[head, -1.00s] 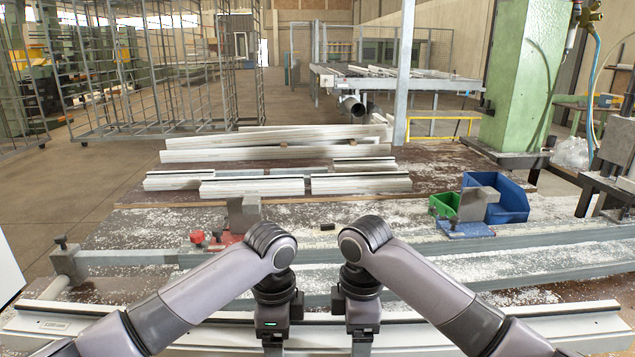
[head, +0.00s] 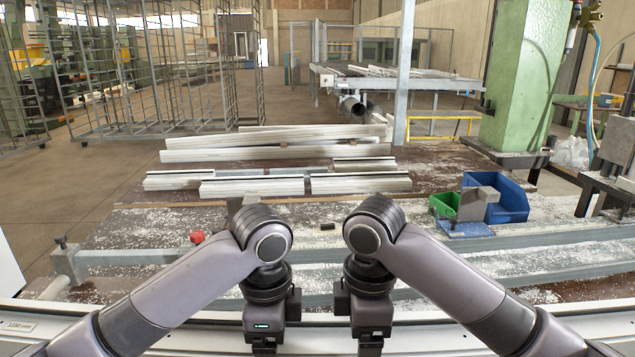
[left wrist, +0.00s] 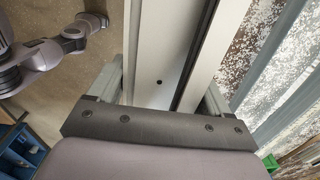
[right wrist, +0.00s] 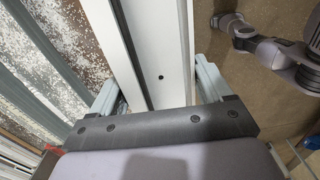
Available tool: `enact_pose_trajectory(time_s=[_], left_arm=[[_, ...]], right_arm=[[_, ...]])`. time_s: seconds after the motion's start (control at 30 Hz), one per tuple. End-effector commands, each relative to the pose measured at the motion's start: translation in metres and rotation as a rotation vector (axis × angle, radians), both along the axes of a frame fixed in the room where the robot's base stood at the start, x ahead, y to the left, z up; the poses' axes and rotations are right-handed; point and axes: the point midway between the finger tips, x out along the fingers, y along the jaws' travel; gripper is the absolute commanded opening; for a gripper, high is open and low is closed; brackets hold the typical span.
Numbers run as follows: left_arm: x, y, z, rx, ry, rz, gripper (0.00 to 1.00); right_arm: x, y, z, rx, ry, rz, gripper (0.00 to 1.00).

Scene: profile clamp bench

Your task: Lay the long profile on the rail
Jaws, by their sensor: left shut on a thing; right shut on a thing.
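The long profile (head: 318,338) is a pale, straight bar across the bottom of the head view, its ends reaching the picture's sides. My left gripper (head: 265,347) and my right gripper (head: 370,347) are both shut on it near its middle, a short way apart. The profile also runs between the fingers in the left wrist view (left wrist: 160,60) and the right wrist view (right wrist: 158,50). It is held on my side of the bench. The grey rail (head: 130,258) runs across the bench beyond it, partly hidden by my arms.
An end block (head: 66,262) with a screw stands at the rail's left. A red knob (head: 197,237) shows beside my left arm. A blue bin (head: 508,200) and a green bin (head: 443,204) stand at the right. Shorter profiles (head: 252,187) lie at the back.

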Motion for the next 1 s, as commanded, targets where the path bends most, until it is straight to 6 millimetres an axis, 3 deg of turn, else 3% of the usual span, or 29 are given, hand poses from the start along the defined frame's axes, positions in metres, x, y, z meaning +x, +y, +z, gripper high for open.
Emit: enact_pose_trajectory(time_s=[0.43, 1.0], left_arm=[[-0.005, -0.001, 0.012, -0.007, -0.003, 0.002, 0.0], [0.03, -0.002, 0.036, -0.007, -0.004, 0.002, 0.0]], right_arm=[[-0.006, 0.003, 0.013, 0.008, -0.005, 0.004, 0.0], [0.029, 0.003, 0.036, 0.006, -0.005, 0.003, 0.0]])
